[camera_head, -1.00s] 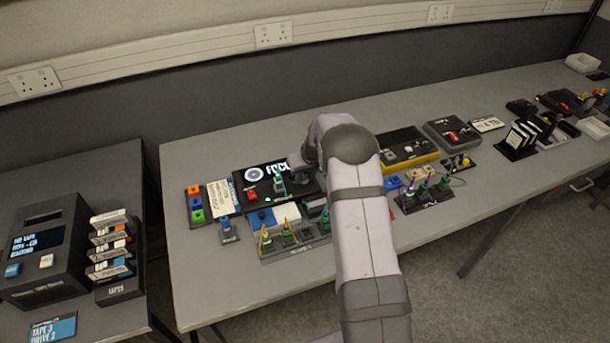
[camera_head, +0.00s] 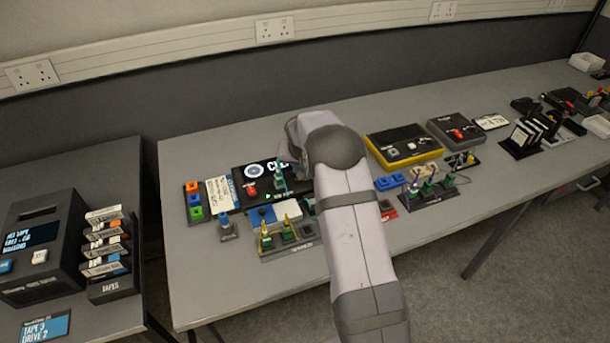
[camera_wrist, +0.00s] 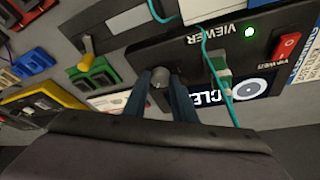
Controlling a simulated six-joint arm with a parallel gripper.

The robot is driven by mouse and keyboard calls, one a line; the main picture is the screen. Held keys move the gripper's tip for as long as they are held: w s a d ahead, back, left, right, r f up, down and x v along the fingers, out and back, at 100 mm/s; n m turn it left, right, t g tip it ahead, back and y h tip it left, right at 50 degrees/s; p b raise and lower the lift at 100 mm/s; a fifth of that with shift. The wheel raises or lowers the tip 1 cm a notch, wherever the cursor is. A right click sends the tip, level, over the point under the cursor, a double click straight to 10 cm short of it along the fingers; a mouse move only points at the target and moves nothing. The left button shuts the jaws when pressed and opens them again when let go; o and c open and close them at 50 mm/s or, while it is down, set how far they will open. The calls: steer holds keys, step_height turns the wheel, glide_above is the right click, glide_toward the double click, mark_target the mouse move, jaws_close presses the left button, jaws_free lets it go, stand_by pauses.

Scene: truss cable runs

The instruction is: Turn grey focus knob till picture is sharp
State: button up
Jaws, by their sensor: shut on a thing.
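The grey focus knob (camera_wrist: 159,98) stands on the black viewer panel (camera_wrist: 185,50) in the wrist view. My gripper (camera_wrist: 161,77) is shut on it, with one finger on each side. My gripper hides the rest of the word. In the head view, the screen (camera_head: 262,171) shows the ring and part of the word, and my arm hides the knob. A green lamp (camera_wrist: 249,32) glows on the viewer.
A red switch (camera_wrist: 289,46) sits on the viewer, and a teal cable (camera_wrist: 217,75) with a green-and-white plug crosses in front of the screen. A yellow-edged black unit (camera_head: 404,146) stands to the right of my arm. Connector boards stand in front.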

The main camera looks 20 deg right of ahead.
stand_by(0.3)
steer(key=o, duration=1)
steer(key=shift+o, duration=0.2)
steer(key=b+v, duration=0.2)
steer(key=v, duration=0.5)
steer(key=shift+r, duration=0.1)
